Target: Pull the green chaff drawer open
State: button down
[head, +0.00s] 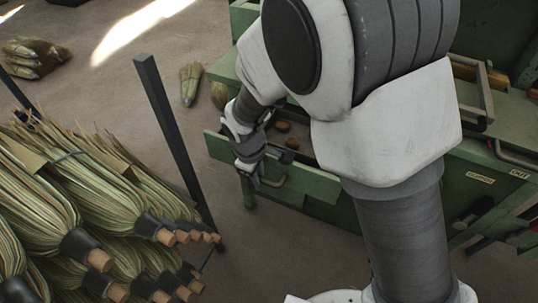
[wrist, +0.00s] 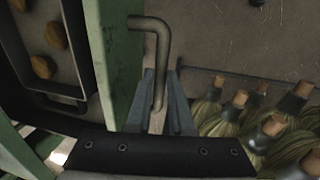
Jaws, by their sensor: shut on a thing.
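The green drawer (head: 312,181) stands out from the green bench, with its inside partly in view. Several brown lumps (wrist: 55,36) lie in it; some also show in the head view (head: 283,127). My gripper (head: 254,178) is at the drawer's front face. In the wrist view, my gripper (wrist: 160,112) is shut on the bent grey metal handle (wrist: 156,45) of the drawer, with one finger on each side of the bar. The green front panel (wrist: 112,55) is just left of the fingers. My arm hides part of the drawer and bench in the head view.
A rack of broom heads with dark collars and wooden stubs (head: 100,260) stands at the left, beside a dark post (head: 170,130). Some show close right of my gripper (wrist: 235,100). Loose bundles (head: 190,82) lie on the floor. Bare floor lies between post and drawer.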

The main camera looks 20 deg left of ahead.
jog(key=s, duration=0.7)
jog(key=shift+a+b, duration=0.25)
jog(key=shift+b, duration=0.15)
jog(key=shift+s, duration=0.1)
jog(key=c, duration=0.8)
grip_release()
jog(key=s+r+p, duration=0.3)
jog(key=r, duration=1.4)
jog(key=shift+a+p, duration=0.15)
jog(key=shift+p, duration=0.2)
jog(key=shift+s+r, duration=0.1)
